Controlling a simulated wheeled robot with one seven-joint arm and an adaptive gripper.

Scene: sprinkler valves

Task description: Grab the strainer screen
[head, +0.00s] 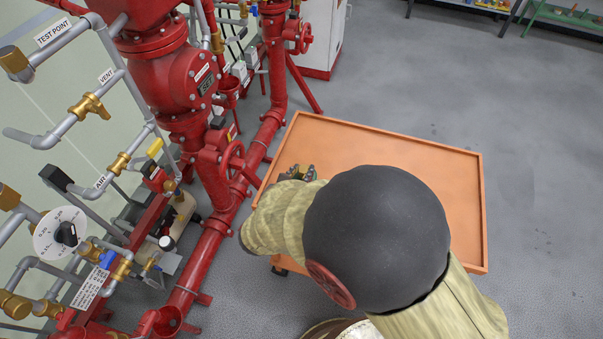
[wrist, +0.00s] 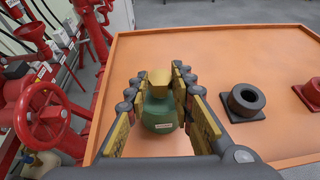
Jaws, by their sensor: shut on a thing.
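A green piece (wrist: 159,112) with a brass-coloured top and a small pale label stands upright between my fingers in the wrist view. I cannot tell from its looks whether it is the strainer screen. My gripper (wrist: 158,84) is shut on it, with one jointed finger on each side. The piece is over the orange tray table (wrist: 250,50); I cannot tell whether its base touches the surface. In the head view my gripper (head: 298,173) is at the table's left part, and my arm hides most of it and the piece.
A black ring on a square plate (wrist: 246,101) and a red one (wrist: 311,93) sit to the right on the orange table. Red pipes with a handwheel (wrist: 41,118) stand close on the left. Grey floor (head: 540,150) is clear to the right.

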